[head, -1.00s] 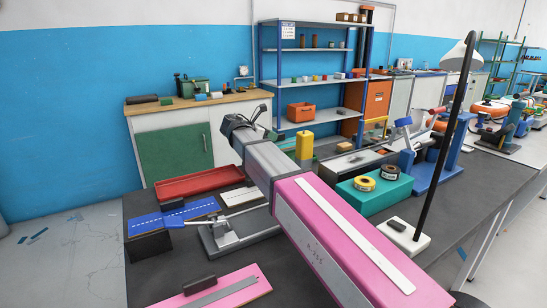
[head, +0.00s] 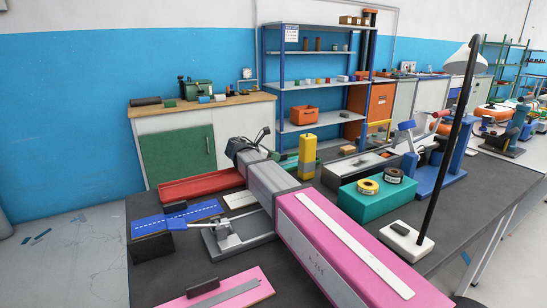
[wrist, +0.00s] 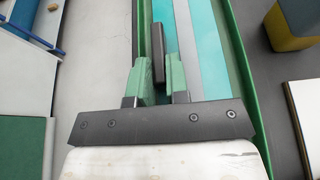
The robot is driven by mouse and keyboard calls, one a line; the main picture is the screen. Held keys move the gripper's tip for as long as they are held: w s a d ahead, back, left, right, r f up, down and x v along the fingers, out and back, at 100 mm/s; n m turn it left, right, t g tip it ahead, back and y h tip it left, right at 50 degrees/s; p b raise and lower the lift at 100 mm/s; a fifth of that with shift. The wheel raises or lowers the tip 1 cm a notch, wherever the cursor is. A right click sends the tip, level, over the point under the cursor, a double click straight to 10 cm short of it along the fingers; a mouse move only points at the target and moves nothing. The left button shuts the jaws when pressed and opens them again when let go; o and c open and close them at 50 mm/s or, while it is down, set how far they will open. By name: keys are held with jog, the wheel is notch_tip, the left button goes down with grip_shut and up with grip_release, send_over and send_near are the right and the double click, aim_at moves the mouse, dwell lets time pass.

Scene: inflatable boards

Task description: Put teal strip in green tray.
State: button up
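The teal strip (wrist: 205,35) shows in the wrist view. It has a paler lengthwise band and a dark block (wrist: 159,50) on its left side. It lies between the long green walls of the green tray (wrist: 240,80); its near end is hidden by my gripper. My gripper (wrist: 157,70) has its two green fingers apart, one on each side of the dark block, with what looks like a narrow gap.
A red tray (head: 200,187), a blue strip (head: 205,208) with a dark block and a pink strip (head: 255,277) lie on the dark bench. A yellow block (head: 307,155) stands close to the green tray. A teal box (head: 370,206) with tape rolls and a lamp (head: 450,150) are at right.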

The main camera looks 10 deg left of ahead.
jog(key=shift+o, duration=0.4)
jog(key=shift+r, duration=0.1)
jog(key=shift+a+r, duration=0.1)
jog(key=v, duration=1.1)
jog(key=shift+s+a+r, duration=0.1)
jog(key=shift+s+a, duration=0.15)
jog(key=shift+s, duration=0.1)
